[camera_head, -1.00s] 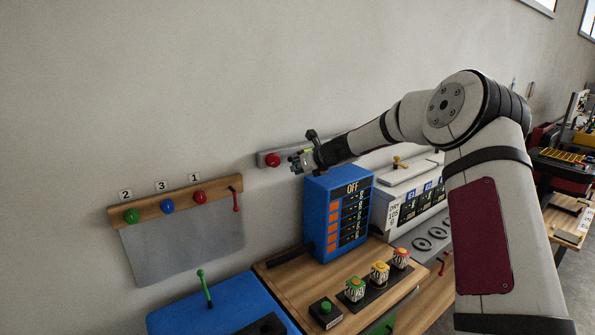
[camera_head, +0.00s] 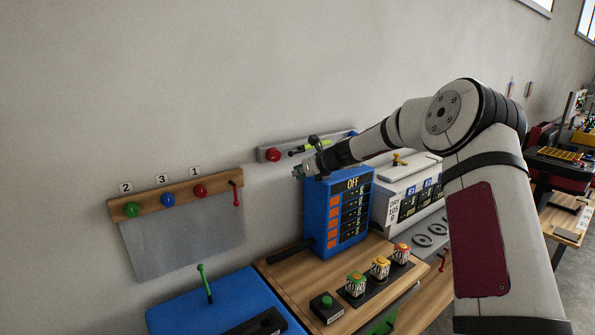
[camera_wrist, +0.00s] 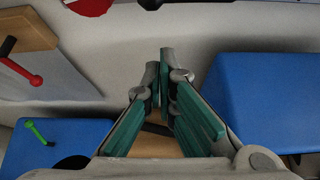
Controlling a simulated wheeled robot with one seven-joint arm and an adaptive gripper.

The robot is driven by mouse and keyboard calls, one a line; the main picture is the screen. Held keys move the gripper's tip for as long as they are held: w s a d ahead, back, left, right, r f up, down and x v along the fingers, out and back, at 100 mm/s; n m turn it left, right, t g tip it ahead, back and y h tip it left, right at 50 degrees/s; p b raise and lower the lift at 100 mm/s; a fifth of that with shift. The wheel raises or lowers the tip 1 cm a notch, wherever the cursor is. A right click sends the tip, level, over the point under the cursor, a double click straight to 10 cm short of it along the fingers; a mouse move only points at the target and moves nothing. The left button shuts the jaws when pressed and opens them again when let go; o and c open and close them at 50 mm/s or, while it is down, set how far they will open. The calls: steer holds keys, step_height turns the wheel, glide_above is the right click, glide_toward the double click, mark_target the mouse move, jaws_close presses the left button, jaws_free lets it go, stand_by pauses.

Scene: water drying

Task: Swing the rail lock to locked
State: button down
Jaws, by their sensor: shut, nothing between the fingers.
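A small red lever (camera_head: 236,194) with a dark pivot is at the right end of a wooden rail (camera_head: 180,195) on the wall; I take it for the rail lock. It hangs down, nearly vertical, in the head view. In the wrist view the red lever (camera_wrist: 20,70) slants down to the right at the upper left, beside the wooden rail (camera_wrist: 25,25). My gripper (camera_head: 299,171) is shut and empty, to the right of the lever and apart from it, above the blue OFF box. In the wrist view my gripper's fingertips (camera_wrist: 159,72) are together.
The rail carries green, blue and red knobs over a grey sheet (camera_head: 185,245). A grey wall bar (camera_head: 262,155) with a red button is behind my gripper. The blue OFF box (camera_head: 320,220) stands below it. A green lever (camera_head: 205,283) rises from a blue block (camera_head: 185,318).

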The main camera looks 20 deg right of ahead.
steer(key=v, duration=0.9)
steer(key=shift+s, duration=0.55)
steer(key=shift+f, duration=0.1)
steer(key=s+a+r+n+g, duration=0.2)
steer(key=s+a+r+n, duration=0.1)
steer(key=s+a+n, duration=0.55)
steer(key=s+a+r+n+g, duration=0.25)
steer(key=s+a+n, duration=0.35)
steer(key=s+n, duration=0.4)
steer(key=s+d+n+h, duration=0.1)
steer(key=s+n, duration=0.6)
steer(key=s, duration=0.7)
steer(key=s+d+f+n+g+h, duration=0.1)
steer(key=s+n, duration=0.6)
steer(key=s, duration=0.8)
steer(key=shift+d+f+h, duration=0.3)
steer(key=shift+d+h, duration=0.55)
steer(key=shift+h, duration=0.15)
